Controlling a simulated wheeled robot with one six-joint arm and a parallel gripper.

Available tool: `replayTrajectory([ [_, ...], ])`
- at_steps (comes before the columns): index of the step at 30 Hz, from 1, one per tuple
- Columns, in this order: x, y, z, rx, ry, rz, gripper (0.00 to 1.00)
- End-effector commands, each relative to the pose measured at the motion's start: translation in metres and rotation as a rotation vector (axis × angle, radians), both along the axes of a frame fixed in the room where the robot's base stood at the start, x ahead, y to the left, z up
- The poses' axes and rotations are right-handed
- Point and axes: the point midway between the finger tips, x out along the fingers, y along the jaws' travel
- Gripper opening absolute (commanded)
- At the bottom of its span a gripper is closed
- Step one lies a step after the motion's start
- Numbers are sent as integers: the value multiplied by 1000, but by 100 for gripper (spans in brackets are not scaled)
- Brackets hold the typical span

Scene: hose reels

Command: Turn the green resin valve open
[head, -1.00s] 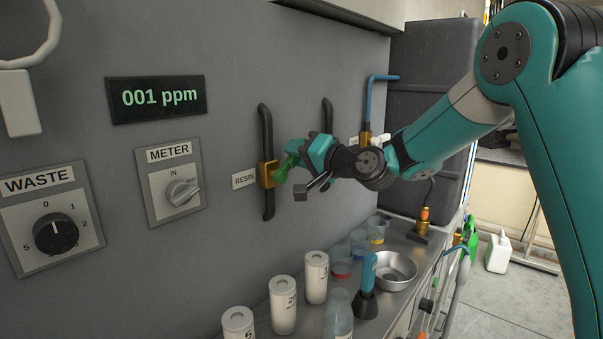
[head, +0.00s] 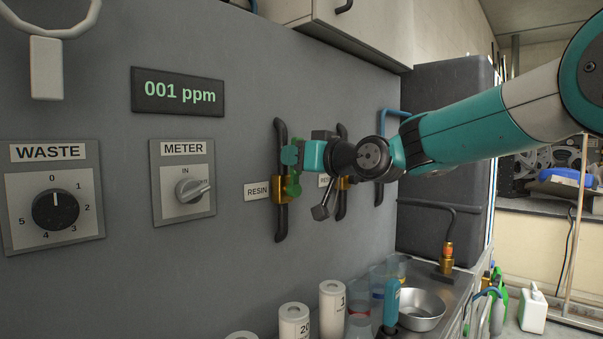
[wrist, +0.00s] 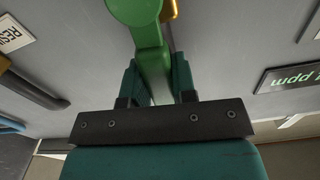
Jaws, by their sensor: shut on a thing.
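The green resin valve handle (head: 293,189) sits on a brass valve body (head: 279,190) on a black vertical pipe, beside the RESIN label (head: 257,191). My gripper (head: 292,157) is at the handle and shut on it. In the wrist view the green handle (wrist: 147,45) runs up from between my teal fingers (wrist: 147,85). In the head view the handle's upper part is largely hidden by the fingers; its rounded lower end shows below them.
A second black pipe with a brass valve (head: 342,184) stands just right, partly behind my wrist. Left are the METER switch (head: 190,190) and WASTE dial (head: 55,209).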

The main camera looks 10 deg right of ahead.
Motion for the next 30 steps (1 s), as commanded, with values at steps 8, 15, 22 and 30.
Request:
replayTrajectory([
  [8, -3, 5, -4, -77, -44, 0, 0],
  [15, -4, 6, -3, -95, -55, -1, 0],
  [22, -4, 6, -3, -97, -54, 0, 0],
  [30, -4, 7, -2, -93, -55, 0, 51],
])
